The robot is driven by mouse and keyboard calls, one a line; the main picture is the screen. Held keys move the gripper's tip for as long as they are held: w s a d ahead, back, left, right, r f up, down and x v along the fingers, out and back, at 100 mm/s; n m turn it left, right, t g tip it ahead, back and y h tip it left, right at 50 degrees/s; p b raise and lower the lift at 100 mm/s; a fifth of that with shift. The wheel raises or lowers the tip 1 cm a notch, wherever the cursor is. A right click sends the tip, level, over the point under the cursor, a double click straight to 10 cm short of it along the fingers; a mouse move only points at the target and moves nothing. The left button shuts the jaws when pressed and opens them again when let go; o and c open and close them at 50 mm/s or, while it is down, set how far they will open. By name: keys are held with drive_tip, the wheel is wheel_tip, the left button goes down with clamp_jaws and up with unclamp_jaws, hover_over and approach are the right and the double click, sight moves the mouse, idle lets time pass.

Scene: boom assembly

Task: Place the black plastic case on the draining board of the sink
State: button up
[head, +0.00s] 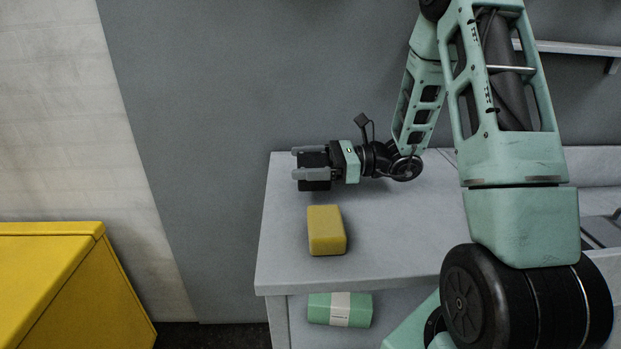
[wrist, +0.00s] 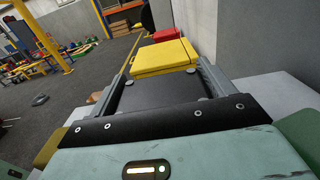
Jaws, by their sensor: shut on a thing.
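The black plastic case (head: 314,186) is between the two grey fingers of my gripper (head: 298,162), over the left back part of the grey counter (head: 285,255) in the head view. My gripper is shut on the case and points left. In the wrist view the dark flat top of the case (wrist: 158,94) fills the space between the fingers of my gripper (wrist: 163,80). I cannot tell whether the case touches the counter. Part of the sink (head: 602,230) shows at the right edge of the head view, and my arm hides much of that side.
A yellow block (head: 326,231) lies on the counter in front of my gripper. A green package with a white band (head: 340,310) lies on the shelf below. A yellow cabinet (head: 60,290) stands at left. A wall shelf (head: 580,48) is at upper right. The counter's middle is clear.

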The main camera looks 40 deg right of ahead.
drive_tip(key=shift+f, duration=1.75)
drive_tip(key=shift+f, duration=0.1)
drive_tip(key=o, duration=1)
drive_tip(key=b+v, duration=0.1)
drive_tip(key=v, duration=1.1)
